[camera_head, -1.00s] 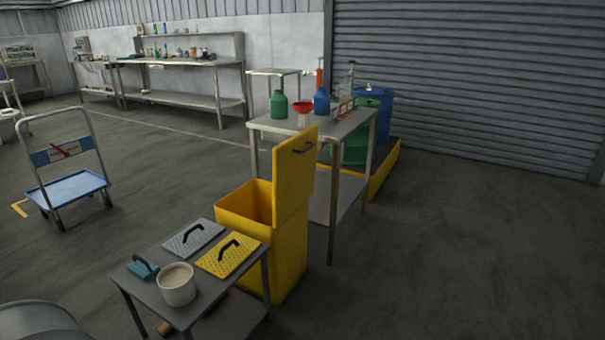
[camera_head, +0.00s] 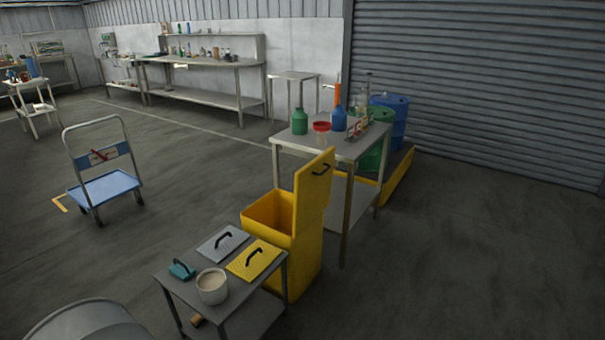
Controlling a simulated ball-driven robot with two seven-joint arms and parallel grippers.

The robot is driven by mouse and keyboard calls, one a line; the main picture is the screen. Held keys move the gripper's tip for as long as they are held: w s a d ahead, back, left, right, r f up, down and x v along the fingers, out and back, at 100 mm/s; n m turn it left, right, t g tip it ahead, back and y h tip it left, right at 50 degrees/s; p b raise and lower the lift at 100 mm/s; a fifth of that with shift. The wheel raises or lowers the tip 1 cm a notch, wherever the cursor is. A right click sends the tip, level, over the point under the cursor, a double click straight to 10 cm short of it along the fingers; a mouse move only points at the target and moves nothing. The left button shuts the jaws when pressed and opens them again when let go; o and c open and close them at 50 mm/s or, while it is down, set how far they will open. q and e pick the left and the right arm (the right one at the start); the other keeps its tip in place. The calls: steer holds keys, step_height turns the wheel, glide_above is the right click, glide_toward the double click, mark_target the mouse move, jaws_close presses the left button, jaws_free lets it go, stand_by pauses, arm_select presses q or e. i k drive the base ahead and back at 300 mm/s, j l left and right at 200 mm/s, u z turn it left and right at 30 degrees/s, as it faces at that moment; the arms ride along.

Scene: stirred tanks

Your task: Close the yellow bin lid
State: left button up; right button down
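The yellow bin (camera_head: 295,262) stands on the floor at the picture's middle, between a small grey table and a taller metal table. Its yellow lid (camera_head: 313,192) is open and stands upright along the bin's right side, with a dark handle (camera_head: 321,170) near its top. The bin's opening shows on the left of the lid. Neither of my grippers shows in the head view.
The small grey table (camera_head: 245,315) in front of the bin bears two plates with handles, a teal tool and a white pot (camera_head: 212,286). A metal table (camera_head: 347,148) with bottles stands behind. A blue trolley (camera_head: 106,188) is at left. Floor at right is clear.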

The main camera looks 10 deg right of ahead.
mark_target(313, 183)
steer(key=i+l+u, duration=0.55)
steer(key=l+u, duration=0.3)
steer(key=i+l, duration=0.05)
steer(key=l, duration=0.05)
